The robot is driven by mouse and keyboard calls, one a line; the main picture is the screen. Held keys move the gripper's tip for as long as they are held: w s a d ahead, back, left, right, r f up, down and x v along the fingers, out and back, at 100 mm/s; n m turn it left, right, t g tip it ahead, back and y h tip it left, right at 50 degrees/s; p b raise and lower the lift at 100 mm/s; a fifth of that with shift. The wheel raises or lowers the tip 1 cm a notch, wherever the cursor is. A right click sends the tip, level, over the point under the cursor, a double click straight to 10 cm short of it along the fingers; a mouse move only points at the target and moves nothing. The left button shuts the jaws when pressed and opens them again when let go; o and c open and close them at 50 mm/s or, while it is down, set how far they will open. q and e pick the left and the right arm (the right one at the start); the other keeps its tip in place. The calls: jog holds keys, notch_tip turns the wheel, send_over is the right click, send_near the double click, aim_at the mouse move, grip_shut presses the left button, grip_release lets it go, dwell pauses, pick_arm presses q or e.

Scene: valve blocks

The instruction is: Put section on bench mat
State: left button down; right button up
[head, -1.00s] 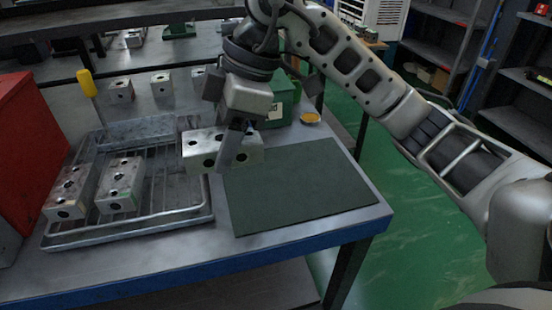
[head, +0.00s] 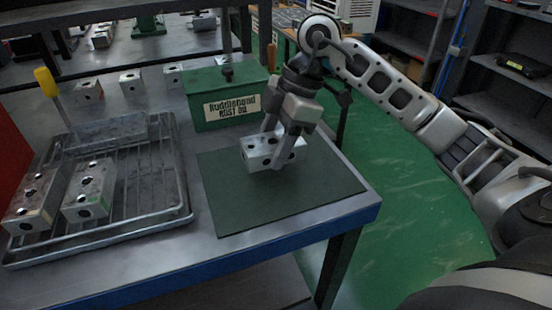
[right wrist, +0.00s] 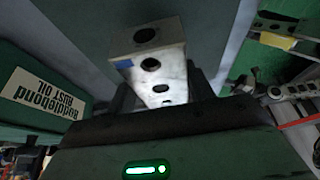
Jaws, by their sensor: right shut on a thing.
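A grey metal valve section (head: 256,150) with dark round holes is held in my right gripper (head: 279,158), whose fingers are closed on its sides. It is over the upper middle of the dark green bench mat (head: 290,197); I cannot tell whether its underside touches the mat. In the right wrist view the section (right wrist: 148,62) sticks out beyond the gripper and shows several holes and a small blue mark. My left gripper is not in view.
Two similar blocks (head: 90,188) (head: 33,203) stand in a wire-racked metal tray (head: 150,221) at left. A green rust-oil box (head: 206,91) stands behind the mat. Several smaller blocks (head: 131,84) sit at the back. The mat's front part is clear.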

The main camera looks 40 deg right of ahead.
jog(key=f, duration=0.3)
jog(key=shift+d+f+b, duration=0.25)
jog(key=shift+d+b, duration=0.05)
jog(key=shift+b, duration=0.05)
jog(key=shift+f, duration=0.1)
jog(key=shift+f, duration=0.1)
jog(key=o, duration=1.4)
jog(key=shift+d+r, duration=0.1)
jog(key=shift+r, duration=0.35)
jog(key=p+v, duration=0.2)
jog(key=v, duration=0.8)
jog(key=shift+d+r, duration=0.1)
jog(key=shift+r, duration=0.25)
jog(key=shift+d+r, duration=0.15)
jog(key=shift+r, duration=0.15)
